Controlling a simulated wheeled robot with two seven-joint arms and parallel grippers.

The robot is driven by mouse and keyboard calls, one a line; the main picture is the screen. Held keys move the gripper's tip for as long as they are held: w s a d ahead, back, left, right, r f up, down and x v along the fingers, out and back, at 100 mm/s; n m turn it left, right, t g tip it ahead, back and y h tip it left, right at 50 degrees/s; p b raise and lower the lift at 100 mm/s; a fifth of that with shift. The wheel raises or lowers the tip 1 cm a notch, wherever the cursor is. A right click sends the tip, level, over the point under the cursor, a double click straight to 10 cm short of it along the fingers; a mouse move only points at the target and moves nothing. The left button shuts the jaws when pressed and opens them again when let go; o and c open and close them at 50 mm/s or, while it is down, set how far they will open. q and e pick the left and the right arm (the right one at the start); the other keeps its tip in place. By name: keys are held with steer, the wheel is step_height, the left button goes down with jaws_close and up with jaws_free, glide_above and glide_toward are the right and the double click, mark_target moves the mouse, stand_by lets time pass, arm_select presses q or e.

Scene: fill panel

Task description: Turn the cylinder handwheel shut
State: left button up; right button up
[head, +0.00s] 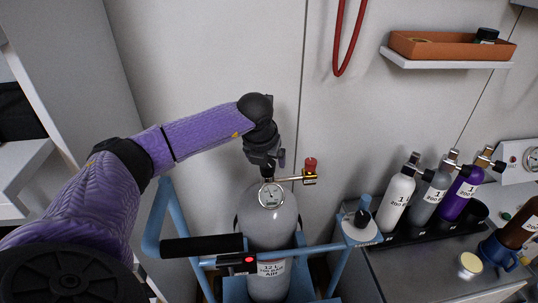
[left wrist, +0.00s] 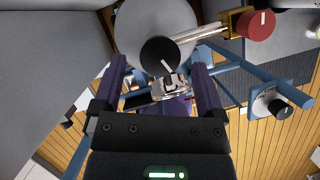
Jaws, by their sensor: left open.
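The grey cylinder (head: 267,222) stands upright in a blue cart, with a round pressure gauge (head: 272,195) at its top. In the left wrist view a round black handwheel (left wrist: 158,52) with a white mark sits above the cylinder top (left wrist: 128,28). My right gripper is not in view.
A brass fitting with a red knob (head: 310,164) sticks out right of the valve; it also shows in the left wrist view (left wrist: 256,25). The blue cart frame (head: 158,215) surrounds the cylinder. Several small bottles (head: 396,200) stand on the right bench. A red hose (head: 342,62) hangs behind.

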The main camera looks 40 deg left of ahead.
arm_select(q)
steer(key=shift+x, duration=1.05)
steer(key=shift+r, duration=0.1)
steer(key=c, duration=0.7)
jaws_close()
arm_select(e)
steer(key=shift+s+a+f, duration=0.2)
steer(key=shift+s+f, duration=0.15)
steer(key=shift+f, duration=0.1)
arm_select(q)
steer(key=shift+m, duration=0.3)
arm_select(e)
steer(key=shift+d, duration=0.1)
